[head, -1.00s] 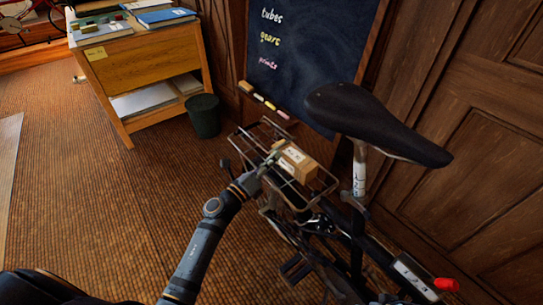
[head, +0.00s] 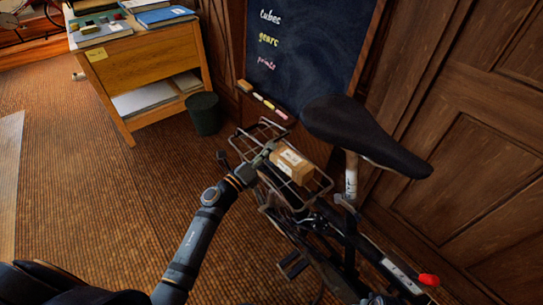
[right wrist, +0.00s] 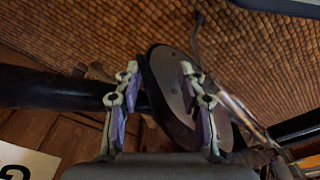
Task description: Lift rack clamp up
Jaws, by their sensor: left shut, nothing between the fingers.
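A wire rear rack (head: 318,188) on a bicycle carries a small brown box (head: 291,166) with pale labels. The rack clamp cannot be told apart from the rack's wires and my fingers. My left gripper (head: 264,155) comes in from the left and is at the rack's left side, close beside the box. It is shut with nothing in it; its fingertips are small and partly lost against the rack. My right gripper (right wrist: 157,92) shows in the right wrist view. Its fingers are spread apart, with a dark grey oval part (right wrist: 174,90) behind and between them.
The black saddle (head: 362,137) stands right of the rack, beside a wood-panelled wall (head: 470,150). A chalkboard (head: 310,55) stands behind, a dark bin (head: 204,114) and a desk (head: 150,60) to the left. The floor left of my left arm is clear.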

